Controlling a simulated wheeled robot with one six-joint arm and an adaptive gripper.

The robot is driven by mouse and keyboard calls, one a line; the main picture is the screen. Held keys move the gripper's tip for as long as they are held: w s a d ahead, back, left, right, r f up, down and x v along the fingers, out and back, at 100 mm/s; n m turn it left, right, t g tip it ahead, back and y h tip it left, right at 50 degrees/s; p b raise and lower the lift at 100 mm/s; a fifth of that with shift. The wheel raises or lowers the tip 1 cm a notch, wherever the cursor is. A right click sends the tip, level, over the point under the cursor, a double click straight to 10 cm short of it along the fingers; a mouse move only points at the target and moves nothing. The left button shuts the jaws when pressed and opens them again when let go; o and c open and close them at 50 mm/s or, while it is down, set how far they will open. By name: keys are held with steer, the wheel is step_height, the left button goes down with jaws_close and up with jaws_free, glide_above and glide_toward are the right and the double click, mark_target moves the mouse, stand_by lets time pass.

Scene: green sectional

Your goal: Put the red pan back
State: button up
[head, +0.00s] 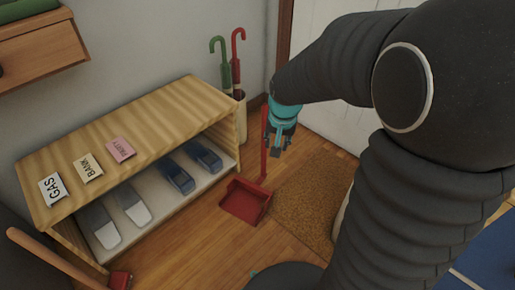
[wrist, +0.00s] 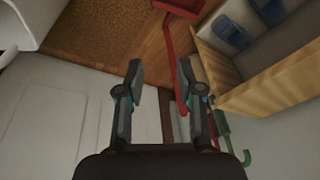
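The red pan (head: 245,201) is a dustpan with a tall upright red handle (head: 264,150). It stands on the wooden floor in front of the shelf's right end, beside the brown mat. In the wrist view, the pan (wrist: 180,6) is cut off at the top edge. Its handle (wrist: 168,45) runs down to a free end between my fingers, closer to the right one. My gripper (head: 275,148) is beside the upper handle in the head view. In the wrist view, my gripper (wrist: 159,64) is open, with a gap on the left of the handle. Contact cannot be told.
A wooden shelf (head: 130,122) holds shoes and labelled cards. An umbrella stand (head: 240,118) with red and green umbrellas is behind the handle. A brown mat (head: 308,205) and white door (head: 335,125) are at right. A wooden-handled red brush (head: 120,280) is at lower left.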

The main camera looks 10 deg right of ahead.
steer(key=w+f+m+g+p, duration=0.2)
steer(key=w+f, duration=0.5)
steer(key=f, duration=0.7)
steer(key=m+g+p, duration=0.1)
steer(key=m, duration=0.1)
glide_above(265, 204)
step_height(265, 204, down, 18)
steer(key=shift+w, duration=0.15)
step_height(265, 204, down, 14)
steer(key=shift+r, duration=0.15)
jaws_close()
